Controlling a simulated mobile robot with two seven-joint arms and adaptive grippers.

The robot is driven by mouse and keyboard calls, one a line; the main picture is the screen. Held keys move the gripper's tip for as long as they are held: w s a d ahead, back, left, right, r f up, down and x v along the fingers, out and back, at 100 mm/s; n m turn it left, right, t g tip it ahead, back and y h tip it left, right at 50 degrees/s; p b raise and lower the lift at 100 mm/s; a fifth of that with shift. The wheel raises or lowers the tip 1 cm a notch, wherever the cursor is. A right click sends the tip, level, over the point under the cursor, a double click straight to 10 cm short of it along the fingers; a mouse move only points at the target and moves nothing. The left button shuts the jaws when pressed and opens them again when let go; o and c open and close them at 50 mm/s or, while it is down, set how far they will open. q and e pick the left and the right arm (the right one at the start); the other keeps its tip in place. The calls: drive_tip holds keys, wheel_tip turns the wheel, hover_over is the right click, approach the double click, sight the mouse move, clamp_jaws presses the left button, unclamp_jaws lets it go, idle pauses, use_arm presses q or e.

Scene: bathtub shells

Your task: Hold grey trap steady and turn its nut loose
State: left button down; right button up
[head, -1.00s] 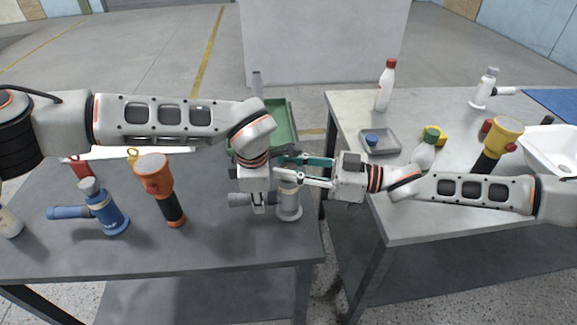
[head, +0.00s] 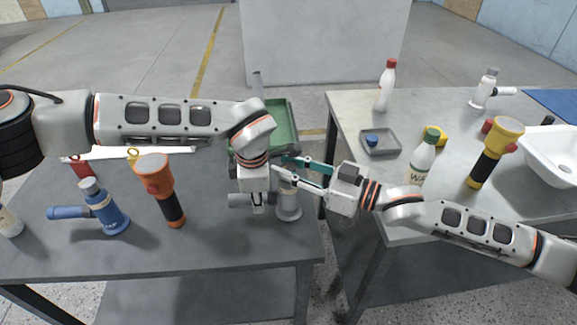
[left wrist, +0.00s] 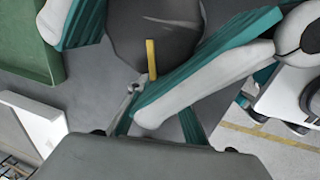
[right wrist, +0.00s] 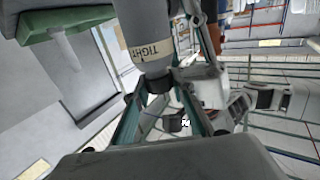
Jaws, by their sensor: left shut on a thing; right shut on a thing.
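The grey trap (head: 289,208) stands upright near the right edge of the left table, its side pipe (head: 238,200) pointing left. My left gripper (head: 258,202) comes down from above and is shut on the trap; its fingertips are partly hidden in the head view. In the left wrist view the dark grey trap body (left wrist: 150,30), with a yellow strip, lies between the fingers. My right gripper (head: 281,172) reaches in from the right, shut at the top of the trap. In the right wrist view its fingers close around a dark nut (right wrist: 158,83) beside a "TIGHT" label.
A blue trap (head: 106,212) and an orange flashlight (head: 160,185) stand left on the table. A green bin (head: 284,122) is behind. The right table holds a grey tray (head: 391,151), a green-capped bottle (head: 424,160), a yellow flashlight (head: 490,150) and a white basin (head: 548,150).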

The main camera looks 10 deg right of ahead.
use_arm(q)
drive_tip(key=shift+d+r, duration=0.1)
drive_tip(key=shift+d, duration=0.05)
use_arm(e)
drive_tip(key=shift+r, duration=0.1)
drive_tip(key=o, duration=1.1)
drive_tip(key=shift+t, duration=0.3)
drive_tip(key=shift+d, duration=0.1)
drive_tip(key=shift+v, duration=4)
use_arm(q)
drive_tip(key=c, duration=1.7)
unclamp_jaws()
